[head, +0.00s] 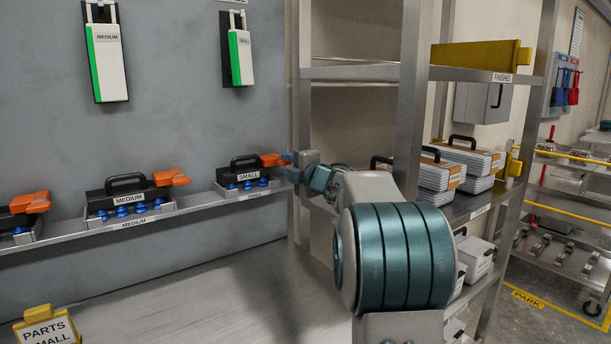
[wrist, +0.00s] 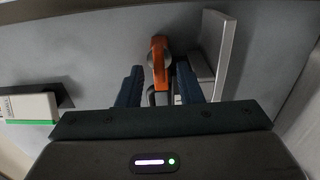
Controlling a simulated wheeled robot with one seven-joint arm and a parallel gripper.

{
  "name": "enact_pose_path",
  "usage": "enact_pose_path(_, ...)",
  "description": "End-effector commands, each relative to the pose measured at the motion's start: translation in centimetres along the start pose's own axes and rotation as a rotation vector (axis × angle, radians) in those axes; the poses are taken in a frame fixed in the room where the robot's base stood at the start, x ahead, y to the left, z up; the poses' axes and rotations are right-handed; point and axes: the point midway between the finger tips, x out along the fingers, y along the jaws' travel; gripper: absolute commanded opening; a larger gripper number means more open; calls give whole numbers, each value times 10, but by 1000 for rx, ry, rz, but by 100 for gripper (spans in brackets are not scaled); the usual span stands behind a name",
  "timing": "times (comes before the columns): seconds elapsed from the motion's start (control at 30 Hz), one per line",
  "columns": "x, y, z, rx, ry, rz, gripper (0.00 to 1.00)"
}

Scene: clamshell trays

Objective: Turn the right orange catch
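The rightmost orange catch (head: 272,160) sits at the right end of the black-handled unit labelled SMALL (head: 246,174) on the wall ledge. My gripper (head: 288,160) is at this catch, reaching in from the right. In the wrist view the orange catch (wrist: 159,58) stands between the two dark fingers of my gripper (wrist: 160,72). The fingers are open, with a visible gap on each side of the catch. The catch's lower part is partly hidden close to my gripper body.
Two more orange catches, one on the MEDIUM unit (head: 130,198) and one at far left (head: 30,202), share the ledge (head: 200,202). A metal rack post (head: 301,110) stands close to my gripper. White cases (head: 470,155) fill shelves at right. The bench (head: 190,295) below is largely clear.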

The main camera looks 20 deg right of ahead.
Motion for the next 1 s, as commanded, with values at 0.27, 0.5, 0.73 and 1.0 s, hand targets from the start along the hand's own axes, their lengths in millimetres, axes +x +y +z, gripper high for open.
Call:
enact_pose_path(0.27, -60, 0, 0, -1, -3, -1, 33)
enact_pose_path(0.5, -86, 0, 0, 0, 0, 0, 33)
enact_pose_path(0.73, -90, -1, 0, 0, 1, -1, 33)
enact_pose_path(1.0, -90, -1, 0, 0, 0, -1, 33)
